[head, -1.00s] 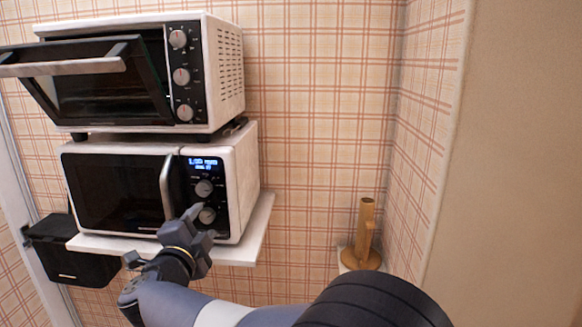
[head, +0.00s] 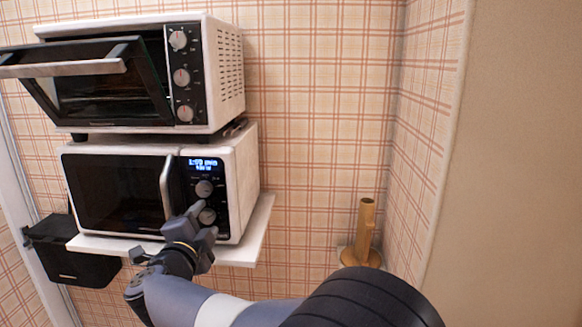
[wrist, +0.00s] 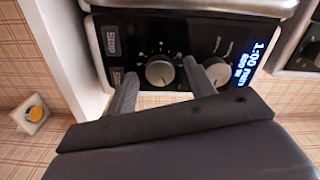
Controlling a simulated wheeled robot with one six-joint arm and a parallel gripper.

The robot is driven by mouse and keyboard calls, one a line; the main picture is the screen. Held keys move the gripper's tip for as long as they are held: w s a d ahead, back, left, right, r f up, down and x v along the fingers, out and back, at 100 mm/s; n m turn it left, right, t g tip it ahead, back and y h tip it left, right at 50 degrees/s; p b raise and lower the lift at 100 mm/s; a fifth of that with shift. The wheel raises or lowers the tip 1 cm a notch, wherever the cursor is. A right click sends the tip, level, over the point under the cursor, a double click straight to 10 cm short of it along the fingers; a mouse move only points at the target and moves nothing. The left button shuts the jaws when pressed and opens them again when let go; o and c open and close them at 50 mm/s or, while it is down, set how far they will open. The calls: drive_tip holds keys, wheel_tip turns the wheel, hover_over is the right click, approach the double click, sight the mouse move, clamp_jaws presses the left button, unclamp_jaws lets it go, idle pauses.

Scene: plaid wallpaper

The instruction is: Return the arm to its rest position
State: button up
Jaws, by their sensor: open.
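My gripper (head: 200,218) is open and empty in front of the lower right of the microwave's control panel. In the wrist view my gripper's two fingers (wrist: 158,80) stand apart on either side of the lower knob (wrist: 160,70). I cannot tell whether a finger touches the panel. The white microwave (head: 120,190) has its door shut and its blue display lit. The upper knob (wrist: 216,73) is partly hidden behind a finger. My arm reaches in from the bottom of the head view.
A white toaster oven (head: 225,75) stands on the microwave, its door (head: 95,85) tilted open. A white shelf (head: 255,235) bears the microwave. A black box (head: 75,260) hangs below left. A wooden holder (head: 363,235) stands right.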

drive_tip(key=shift+w+r+n+p, duration=0.2)
drive_tip(key=shift+w+n+p, duration=0.1)
drive_tip(key=shift+w+p, duration=0.2)
drive_tip(key=shift+s+r+n+p, duration=0.1)
drive_tip(key=shift+s+n+p, duration=0.1)
drive_tip(key=shift+n+p, duration=0.8)
drive_tip(key=n+p, duration=0.9)
drive_tip(key=shift+s+a+f+n, duration=0.1)
drive_tip(key=shift+s+f+n, duration=0.15)
drive_tip(key=shift+s+n, duration=0.05)
drive_tip(key=s+b, duration=0.2)
drive_tip(key=s, duration=0.8)
drive_tip(key=shift+a, duration=0.35)
